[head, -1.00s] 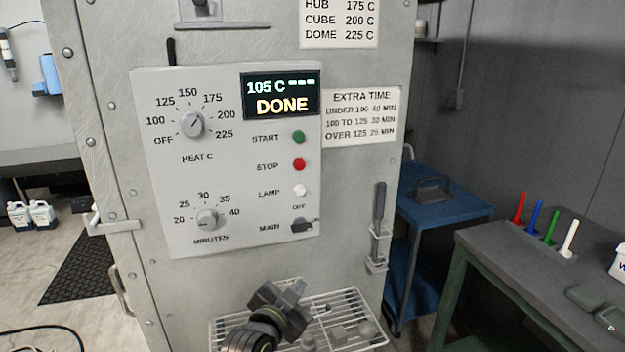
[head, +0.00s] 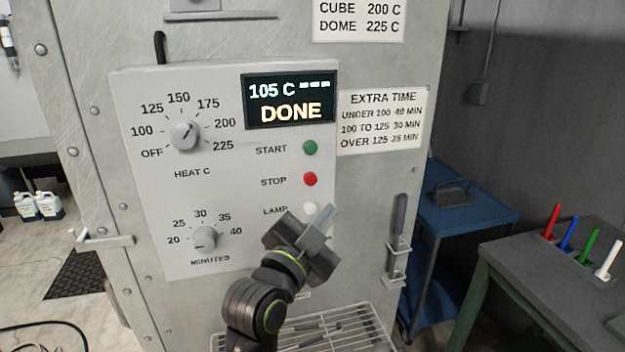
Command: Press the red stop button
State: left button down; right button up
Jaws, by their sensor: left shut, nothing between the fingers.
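The red stop button (head: 310,179) is on the right side of the control panel (head: 215,240), beside the word STOP. The green start button (head: 309,147) is above it and the white lamp button (head: 310,209) below it. The display (head: 290,100) reads 105 C and DONE. My left gripper (head: 318,228) is shut and empty, its tip just below the red button, over the lower part of the lamp button in the picture. I cannot tell its distance from the panel. It hides the main switch. My right gripper is not in view.
The heat dial (head: 185,135) and minutes dial (head: 205,238) are on the panel's left. A wire shelf (head: 365,325) juts out below. A tool in a holder (head: 398,235) hangs to the right. A blue cart (head: 465,215) and a grey table (head: 530,275) stand farther right.

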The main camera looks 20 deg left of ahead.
aim_at(310, 179)
pick_arm(q)
jog(key=shift+w+a+p, duration=0.2)
jog(key=shift+w+a, duration=0.65)
jog(key=shift+w, duration=0.4)
jog(key=shift+w+a+p, duration=0.15)
jog(key=shift+w+a, duration=0.65)
jog(key=shift+w, duration=0.45)
jog(key=shift+w+a+p, duration=0.2)
jog(key=shift+w+a, duration=0.65)
jog(key=shift+w, duration=0.4)
jog(key=shift+f, duration=0.1)
jog(key=shift+w, duration=0.1)
jog(key=shift+w+a, duration=0.25)
jog(key=shift+w, duration=0.05)
jog(key=shift+w+a, duration=0.25)
jog(key=shift+w, duration=0.1)
jog(key=shift+s, duration=0.1)
jog(key=shift+s+d+p, duration=0.35)
jog(key=shift+s+d, duration=0.15)
jog(key=shift+s, duration=0.15)
